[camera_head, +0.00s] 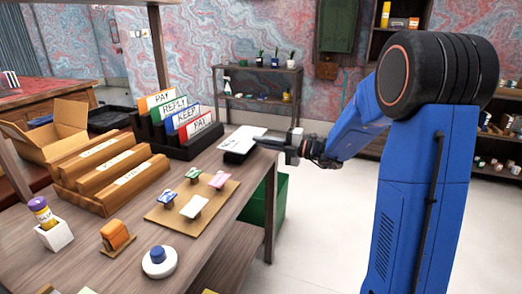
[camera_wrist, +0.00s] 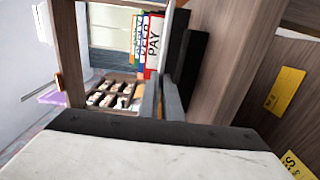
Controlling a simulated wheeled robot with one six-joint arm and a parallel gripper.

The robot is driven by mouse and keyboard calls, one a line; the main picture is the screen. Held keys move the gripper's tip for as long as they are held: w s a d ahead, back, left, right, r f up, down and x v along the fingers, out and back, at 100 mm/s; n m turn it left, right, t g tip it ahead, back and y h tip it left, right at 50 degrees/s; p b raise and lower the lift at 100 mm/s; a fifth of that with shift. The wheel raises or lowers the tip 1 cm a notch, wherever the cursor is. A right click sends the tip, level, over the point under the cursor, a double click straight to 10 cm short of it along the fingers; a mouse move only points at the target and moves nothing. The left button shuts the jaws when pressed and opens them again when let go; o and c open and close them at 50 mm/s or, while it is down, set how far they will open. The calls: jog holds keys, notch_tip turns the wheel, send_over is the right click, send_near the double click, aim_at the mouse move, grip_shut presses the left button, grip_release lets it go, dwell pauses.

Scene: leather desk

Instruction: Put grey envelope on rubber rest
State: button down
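The grey envelope (camera_head: 242,138) looks pale, almost white, and lies flat and level at the far right part of the desk. My gripper (camera_head: 270,143) reaches in from the right and is shut on its right end. A black pad, apparently the rubber rest (camera_head: 236,158), shows just under the envelope, which hides much of it. In the wrist view my gripper's fingers (camera_wrist: 160,98) hold the envelope (camera_wrist: 169,40) edge-on, with the dark rest (camera_wrist: 192,70) close beside it. I cannot tell whether envelope and rest touch.
A black sorter (camera_head: 180,140) with labelled cards stands left of the envelope. Nearer are wooden tiered holders (camera_head: 110,172), a cork board (camera_head: 192,212) with small stamps, an orange roller (camera_head: 115,234) and a white round item (camera_head: 159,262). A green bin (camera_head: 268,205) stands below the desk's right edge.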

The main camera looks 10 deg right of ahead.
aim_at(262, 157)
jog(key=shift+f, duration=1.6)
jog(key=shift+f, duration=0.1)
jog(key=c, duration=1.9)
grip_release()
jog(key=shift+c, duration=0.2)
